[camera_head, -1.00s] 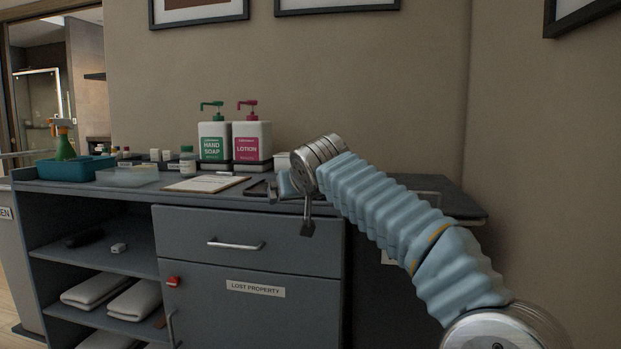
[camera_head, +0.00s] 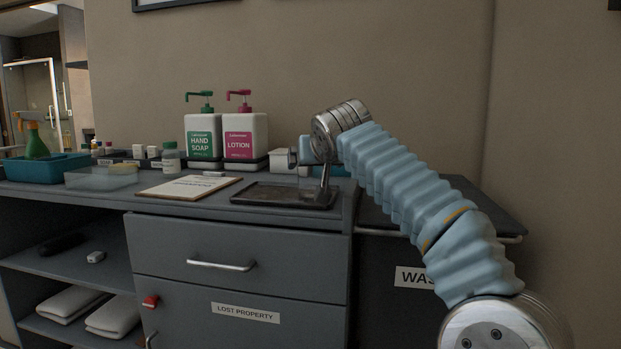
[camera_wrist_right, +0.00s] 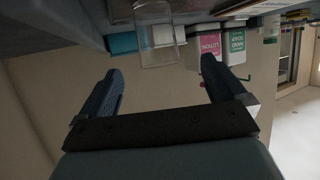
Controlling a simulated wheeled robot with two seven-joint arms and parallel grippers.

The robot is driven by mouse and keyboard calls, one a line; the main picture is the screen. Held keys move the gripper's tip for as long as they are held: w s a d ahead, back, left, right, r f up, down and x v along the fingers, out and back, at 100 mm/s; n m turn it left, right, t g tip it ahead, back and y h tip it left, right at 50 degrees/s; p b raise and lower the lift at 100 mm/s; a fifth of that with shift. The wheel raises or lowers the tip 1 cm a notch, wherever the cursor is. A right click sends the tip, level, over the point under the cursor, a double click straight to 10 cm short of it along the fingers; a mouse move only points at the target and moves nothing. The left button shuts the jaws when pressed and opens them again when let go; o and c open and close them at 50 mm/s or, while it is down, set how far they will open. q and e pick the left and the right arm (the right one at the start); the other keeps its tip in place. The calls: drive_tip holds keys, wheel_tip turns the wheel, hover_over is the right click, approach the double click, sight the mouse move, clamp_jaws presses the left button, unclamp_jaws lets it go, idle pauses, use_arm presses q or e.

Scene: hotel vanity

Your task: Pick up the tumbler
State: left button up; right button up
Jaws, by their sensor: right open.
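The clear tumbler (camera_wrist_right: 158,52) shows in the right wrist view at the top, ahead of my right gripper (camera_wrist_right: 160,70) and roughly between the lines of its two fingers. The fingers are spread open with nothing between them, and the tumbler looks apart from them. In the head view my right gripper (camera_head: 312,175) is above the counter near the dark tray (camera_head: 262,196). My left gripper is not in view.
The hand soap (camera_head: 203,138) and lotion (camera_head: 245,138) bottles stand at the back of the counter, left of my right gripper. A white item (camera_head: 283,162) sits beside them. A clipboard (camera_head: 190,187) lies at front. A lower dark bin top (camera_head: 440,205) is at right.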

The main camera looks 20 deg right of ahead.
sight(310, 176)
drive_tip(key=p+x, duration=0.1)
drive_tip(key=x, duration=0.4)
drive_tip(key=shift+w, duration=0.1)
drive_tip(key=shift+w+d, duration=0.2)
drive_tip(key=shift+w, duration=0.15)
drive_tip(key=p+x, duration=0.2)
drive_tip(key=x, duration=0.1)
drive_tip(key=shift+w+d, duration=0.2)
drive_tip(key=shift+w, duration=0.2)
drive_tip(key=shift+w+d+f, duration=0.1)
drive_tip(key=shift+w+f, duration=0.1)
drive_tip(key=shift+w, duration=0.1)
drive_tip(key=shift+c, duration=0.5)
drive_tip(key=c, duration=0.9)
drive_tip(key=shift+c, duration=0.8)
drive_tip(key=shift+r, duration=0.15)
